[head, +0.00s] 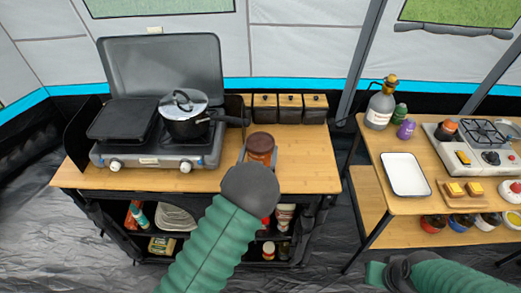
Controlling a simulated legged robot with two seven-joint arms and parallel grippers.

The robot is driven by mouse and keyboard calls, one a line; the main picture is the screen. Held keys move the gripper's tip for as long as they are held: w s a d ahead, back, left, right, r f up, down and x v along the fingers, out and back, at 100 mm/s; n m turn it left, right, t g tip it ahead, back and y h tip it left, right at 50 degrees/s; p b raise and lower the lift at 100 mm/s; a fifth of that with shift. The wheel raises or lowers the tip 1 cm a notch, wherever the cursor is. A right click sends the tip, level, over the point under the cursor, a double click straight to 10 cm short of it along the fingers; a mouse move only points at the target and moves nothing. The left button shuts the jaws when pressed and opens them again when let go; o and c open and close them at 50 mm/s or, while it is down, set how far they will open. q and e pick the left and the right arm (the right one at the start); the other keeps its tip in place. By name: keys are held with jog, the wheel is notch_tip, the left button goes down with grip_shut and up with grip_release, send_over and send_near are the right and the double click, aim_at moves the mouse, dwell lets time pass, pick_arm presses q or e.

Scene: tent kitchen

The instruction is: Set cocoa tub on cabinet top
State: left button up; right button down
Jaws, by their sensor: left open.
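The cocoa tub (261,149), with a dark brown lid and an orange-brown body, is upright at the cabinet top (310,172), right of the stove. My left gripper (260,156) is open, with a finger on each side of the tub. My dark wrist hides the tub's lower part and base, so I cannot tell whether it touches the wood. Part of my right arm shows at the lower right, but its fingers do not show.
A camping stove (150,151) with a lidded pot (184,116) stands left of the tub. Several dark canisters (290,108) line the back. The cabinet top's right front is clear. A second table (390,146) at right holds a white tray (405,175) and a burner.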

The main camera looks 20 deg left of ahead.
pick_arm(q)
jog(key=o, duration=0.4)
jog(key=shift+s+a+r, duration=0.1)
jog(key=shift+s+a, duration=0.2)
jog(key=shift+a, duration=0.15)
jog(key=shift+c, duration=0.2)
jog(key=shift+a, duration=0.15)
jog(key=shift+s, duration=0.15)
jog(key=s+f+g+h, duration=0.1)
jog(key=s+g, duration=0.6)
jog(key=s, duration=0.8)
jog(key=s+f+m+g+b, duration=0.1)
jog(key=s+f+g, duration=0.1)
jog(key=s+g, duration=0.6)
jog(key=s, duration=0.7)
jog(key=shift+s+d+f+h, duration=0.25)
jog(key=shift+h, duration=0.15)
pick_arm(e)
jog(key=shift+s+a+f, duration=0.25)
jog(key=shift+a+f, duration=0.05)
jog(key=shift+f, duration=0.15)
